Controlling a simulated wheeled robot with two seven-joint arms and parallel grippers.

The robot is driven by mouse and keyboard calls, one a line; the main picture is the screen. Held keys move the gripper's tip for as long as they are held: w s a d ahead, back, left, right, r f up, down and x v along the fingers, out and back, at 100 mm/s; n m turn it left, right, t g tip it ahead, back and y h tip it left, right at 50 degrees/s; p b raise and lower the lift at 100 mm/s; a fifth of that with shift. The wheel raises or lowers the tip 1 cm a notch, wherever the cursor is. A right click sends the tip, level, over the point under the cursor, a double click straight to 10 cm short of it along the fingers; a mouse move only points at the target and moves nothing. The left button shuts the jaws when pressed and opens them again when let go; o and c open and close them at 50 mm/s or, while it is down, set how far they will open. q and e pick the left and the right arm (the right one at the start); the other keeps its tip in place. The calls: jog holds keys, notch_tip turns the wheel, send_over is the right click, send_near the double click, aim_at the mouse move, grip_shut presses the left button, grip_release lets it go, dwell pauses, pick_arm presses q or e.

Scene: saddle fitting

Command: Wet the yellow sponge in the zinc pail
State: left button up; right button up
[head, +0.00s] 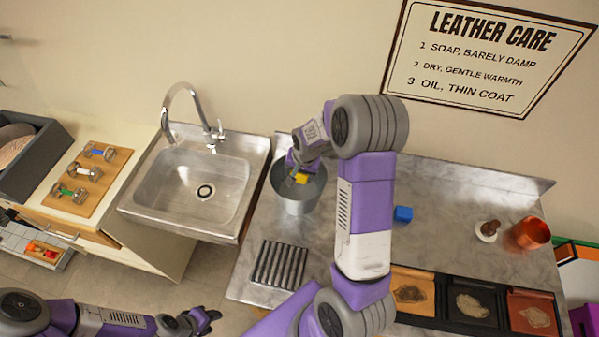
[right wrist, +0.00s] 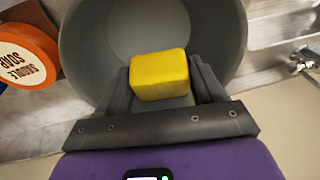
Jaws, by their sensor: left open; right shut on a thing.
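The yellow sponge (head: 301,178) is a small block, held at the mouth of the zinc pail. In the right wrist view the sponge (right wrist: 159,74) sits between both fingers with the pail's grey interior around it. My right gripper (head: 299,172) is shut on the sponge and points down into the pail. Whether the sponge touches water cannot be told. My left gripper (head: 208,318) is open and empty, low at the left, away from the counter.
A sink (head: 195,190) with a tap stands left of the pail. A ridged dark rack (head: 280,265) lies in front of it. An orange saddle soap tin (right wrist: 27,55) is close to the pail. A blue block (head: 403,214) and copper cup (head: 528,234) stand to the right.

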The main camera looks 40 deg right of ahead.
jog(key=shift+r, duration=0.2)
jog(key=shift+r+p, duration=2.6)
jog(key=shift+r, duration=0.9)
notch_tip(320, 180, up, 4)
jog(key=p, duration=0.3)
dwell(0.5)
